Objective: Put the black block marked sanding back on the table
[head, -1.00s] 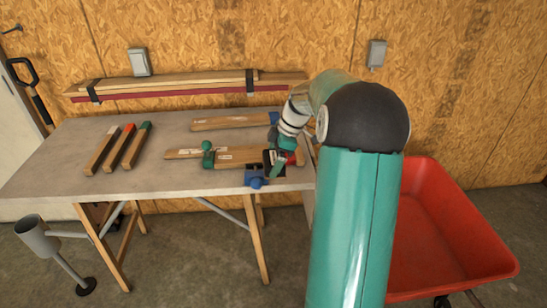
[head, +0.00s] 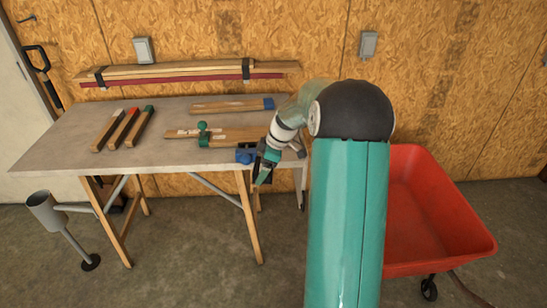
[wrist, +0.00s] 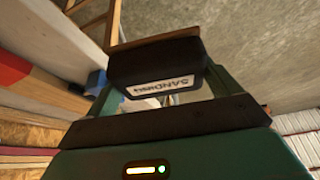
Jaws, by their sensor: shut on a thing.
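The black block marked sanding (wrist: 155,62) shows in the wrist view between my fingers, its white label facing the camera and a brown layer along its far side. My gripper (wrist: 160,85) is shut on it. In the head view my gripper (head: 264,174) points down, just off the front right edge of the table (head: 60,142). I cannot make out the block clearly there. The grey table top lies left of and behind my gripper.
A blue clamp (head: 245,156) sits at the table's front edge beside my gripper. Wooden boards (head: 225,107) and a green-knobbed tool (head: 203,134) lie on the right half. Several coloured-tip sticks (head: 123,128) lie left; bare table is between. A red wheelbarrow (head: 440,225) stands right.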

